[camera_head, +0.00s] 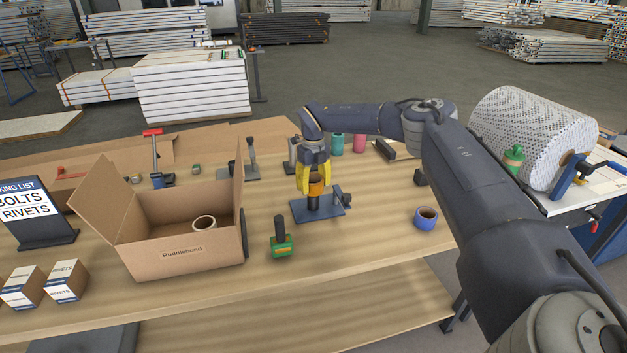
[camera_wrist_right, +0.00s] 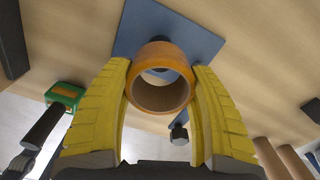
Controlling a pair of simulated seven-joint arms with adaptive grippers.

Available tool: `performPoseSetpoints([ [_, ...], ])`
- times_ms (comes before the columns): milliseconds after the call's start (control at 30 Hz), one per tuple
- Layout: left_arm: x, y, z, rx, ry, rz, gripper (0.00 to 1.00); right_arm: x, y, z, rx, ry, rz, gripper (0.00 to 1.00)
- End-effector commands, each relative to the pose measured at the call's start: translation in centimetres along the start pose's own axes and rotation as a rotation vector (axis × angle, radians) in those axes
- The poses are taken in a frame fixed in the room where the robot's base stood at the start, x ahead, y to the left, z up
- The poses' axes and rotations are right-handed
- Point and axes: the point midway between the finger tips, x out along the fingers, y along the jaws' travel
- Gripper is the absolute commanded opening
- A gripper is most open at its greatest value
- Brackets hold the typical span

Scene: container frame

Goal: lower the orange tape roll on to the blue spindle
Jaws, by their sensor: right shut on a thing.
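The orange tape roll (camera_head: 316,188) is held between the yellow fingers of my right gripper (camera_head: 314,184), which is shut on it. In the right wrist view the roll (camera_wrist_right: 160,95) sits between both fingertips, its hole facing the camera. The blue spindle's flat base (camera_head: 331,208) lies on the table, with a short dark post (camera_head: 313,203) directly below the roll. The base (camera_wrist_right: 195,40) also shows behind the roll in the wrist view. I cannot tell whether the post's top is inside the hole. My left gripper is out of view.
An open cardboard box (camera_head: 185,255) with a pale roll (camera_head: 204,223) inside stands left. A green-based tool (camera_head: 281,246) is in front of the spindle, and a blue tape roll (camera_head: 426,218) lies to its right. The table front between them is clear.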

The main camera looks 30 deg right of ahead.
Motion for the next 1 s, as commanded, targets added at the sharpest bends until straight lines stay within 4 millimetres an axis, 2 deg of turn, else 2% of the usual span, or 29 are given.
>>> performPoseSetpoints([
  [1000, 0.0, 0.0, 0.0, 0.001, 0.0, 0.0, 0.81, 5.6, 0.1, 0.0, 0.0, 0.001, 0.001, 0.28],
])
